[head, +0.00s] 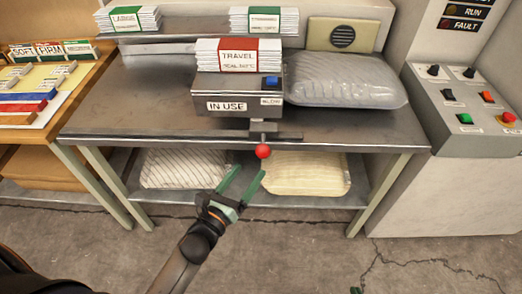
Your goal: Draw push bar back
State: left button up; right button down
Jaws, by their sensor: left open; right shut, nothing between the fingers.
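The push bar (291,135) is a dark crossbar at the front of the metal table, below a grey box marked IN USE (210,95). A red ball knob (263,151) sits at its near end, in front of the table's edge. My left gripper (251,170) has its green fingers spread and points up towards the knob from just below it in the picture. Nothing shows between the fingers, and the knob appears beyond the fingertips. Only a small green tip of my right gripper (355,290) shows at the bottom edge; the rest is out of view.
A grey pillow (345,80) lies on the table, right of the box. A striped pillow (185,168) and a cream pillow (305,175) lie on the lower shelf. A control panel (465,110) stands at the right. The floor in front is clear.

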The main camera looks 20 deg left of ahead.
aim_at(260, 156)
pick_arm(q)
jog(key=w, duration=0.3)
jog(key=w+d, duration=0.1)
jog(key=w, duration=0.5)
jog(key=shift+d, duration=0.35)
grip_shut()
dwell(0.5)
